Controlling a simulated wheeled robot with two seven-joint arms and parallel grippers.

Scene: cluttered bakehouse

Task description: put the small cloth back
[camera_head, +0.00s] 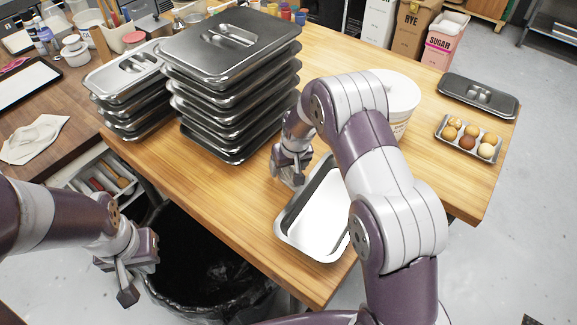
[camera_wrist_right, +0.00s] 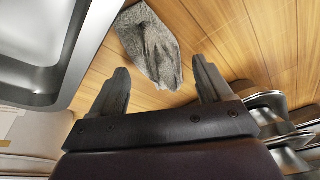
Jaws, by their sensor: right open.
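A small grey, crumpled cloth (camera_wrist_right: 150,45) lies on the wooden tabletop in the right wrist view. In the head view I cannot make it out; my right arm covers part of the table there. My right gripper (camera_head: 288,178) is low over the table beside the shallow metal tray.
The metal tray (camera_head: 318,232) lies near the table's front edge. Tall stacks of lidded pans (camera_head: 235,90) stand at the left. A white tub (camera_head: 402,100), an egg tray (camera_head: 468,140) and a lidded pan (camera_head: 480,95) are at the right. A pale cloth (camera_head: 35,140) lies on the left counter.

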